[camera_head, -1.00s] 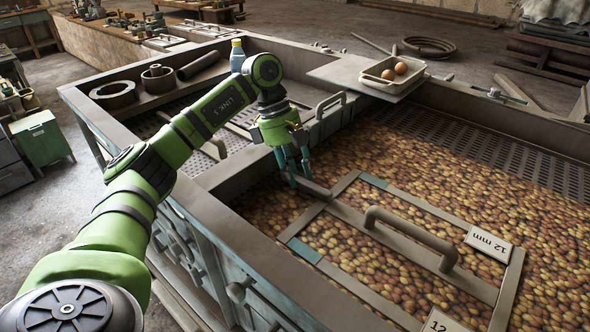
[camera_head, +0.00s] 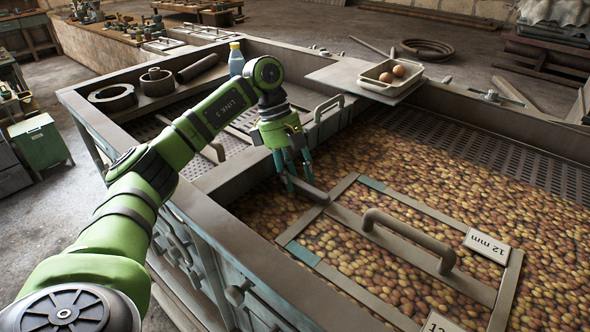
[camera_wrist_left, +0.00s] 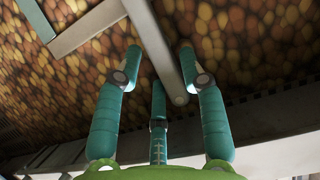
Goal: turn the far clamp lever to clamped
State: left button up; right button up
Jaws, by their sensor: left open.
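The clamp lever (camera_head: 313,193) is a grey bar at the far left corner of the grey screen frame (camera_head: 410,202). My left gripper (camera_head: 297,180) is over the lever's free end, with its teal fingers pointing down. In the left wrist view, the lever (camera_wrist_left: 150,40) runs between the spread fingers of my left gripper (camera_wrist_left: 160,58), its rounded end close to the single middle finger. The fingers are open. The right-hand finger is very near or touching the bar; I cannot tell which. My right gripper is not in view.
The frame has a raised grey handle (camera_head: 408,236) and a white 12 mm label (camera_head: 487,245). Brown, round pieces fill the bin around it. A metal wall (camera_head: 240,174) and a small handle (camera_head: 329,107) are near my gripper. A tray (camera_head: 391,78) sits at the back.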

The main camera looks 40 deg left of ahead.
pick_arm(q)
jog(key=v, duration=1.2)
jog(key=shift+d, duration=0.1)
